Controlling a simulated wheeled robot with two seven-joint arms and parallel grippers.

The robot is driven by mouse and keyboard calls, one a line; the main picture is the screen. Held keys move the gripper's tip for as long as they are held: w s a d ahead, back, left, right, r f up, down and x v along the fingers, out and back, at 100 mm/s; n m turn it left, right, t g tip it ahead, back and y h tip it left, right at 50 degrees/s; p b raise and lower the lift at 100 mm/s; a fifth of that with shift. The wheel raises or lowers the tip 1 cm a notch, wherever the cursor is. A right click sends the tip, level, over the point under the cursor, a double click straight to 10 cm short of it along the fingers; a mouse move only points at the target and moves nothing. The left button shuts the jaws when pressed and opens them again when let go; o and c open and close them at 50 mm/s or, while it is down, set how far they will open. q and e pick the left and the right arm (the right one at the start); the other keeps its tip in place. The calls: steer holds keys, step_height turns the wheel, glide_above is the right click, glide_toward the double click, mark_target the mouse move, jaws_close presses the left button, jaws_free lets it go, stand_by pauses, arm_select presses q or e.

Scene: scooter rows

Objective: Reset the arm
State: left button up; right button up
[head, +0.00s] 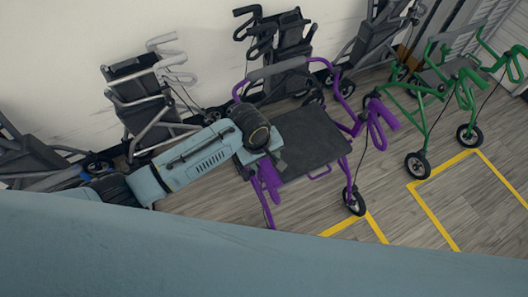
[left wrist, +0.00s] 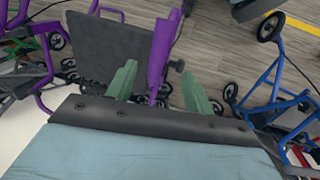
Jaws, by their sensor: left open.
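My left arm reaches in from the left in the head view, and its gripper (head: 276,162) is over the near-left handle of a purple walker (head: 347,128), which has a dark seat. In the left wrist view my left gripper (left wrist: 160,84) is open, with two green fingers spread apart. The purple handle (left wrist: 164,45) shows between and beyond the fingers. I cannot tell whether they touch it. The head view hides the fingertips. My right gripper is not in view.
A green walker (head: 425,115) stands right of the purple one. Folded grey walkers (head: 140,90) line the wall. A blue walker (left wrist: 277,90) stands at the right in the left wrist view. Wood floor with yellow lines (head: 432,215) is open at the lower right.

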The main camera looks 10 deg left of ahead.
arm_select(q)
step_height(320, 180, up, 2)
steer(key=shift+s+a, duration=0.1)
steer(key=shift+a, duration=0.05)
stand_by(0.6)
